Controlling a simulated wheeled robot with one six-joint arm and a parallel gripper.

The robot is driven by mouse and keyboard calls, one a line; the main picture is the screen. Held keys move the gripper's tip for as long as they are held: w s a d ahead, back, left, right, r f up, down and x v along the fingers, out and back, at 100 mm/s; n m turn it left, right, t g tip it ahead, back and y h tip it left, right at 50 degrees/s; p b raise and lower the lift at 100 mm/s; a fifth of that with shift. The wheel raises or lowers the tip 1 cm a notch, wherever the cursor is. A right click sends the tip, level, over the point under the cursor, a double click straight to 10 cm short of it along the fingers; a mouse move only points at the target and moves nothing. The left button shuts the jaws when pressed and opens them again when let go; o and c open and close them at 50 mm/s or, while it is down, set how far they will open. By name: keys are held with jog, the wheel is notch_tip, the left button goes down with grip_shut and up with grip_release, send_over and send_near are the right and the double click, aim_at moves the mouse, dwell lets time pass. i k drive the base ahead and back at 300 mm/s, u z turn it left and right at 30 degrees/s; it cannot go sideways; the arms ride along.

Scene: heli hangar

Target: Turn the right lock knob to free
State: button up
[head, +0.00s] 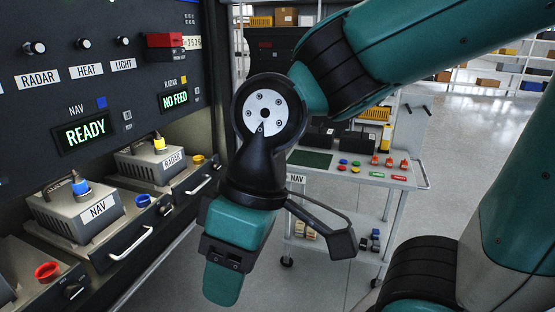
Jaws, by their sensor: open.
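Black lock knobs show on the tray fronts at the left in the head view. One knob (73,291) is at the lower left, with a pale mark on it. Another knob (165,209) is at the right end of the NAV tray front (112,263), right of its white handle (132,243). The marks are too small to read as locked or free. My gripper (222,290) points down, right of the trays and apart from these knobs. Its jaws are open with nothing seen between them; the far finger is hidden.
The NAV unit (92,212) and RADAR unit (150,165) sit on trays under a black panel (90,60) reading READY and NO FEED. A cart (410,178) with small coloured parts stands behind my arm. Floor (465,135) is free at the right.

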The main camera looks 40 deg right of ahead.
aim_at(216, 168)
jog(key=z, duration=0.4)
jog(key=k, duration=0.5)
jog(key=z, duration=0.6)
jog(key=i, duration=1.3)
jog(key=u, duration=0.25)
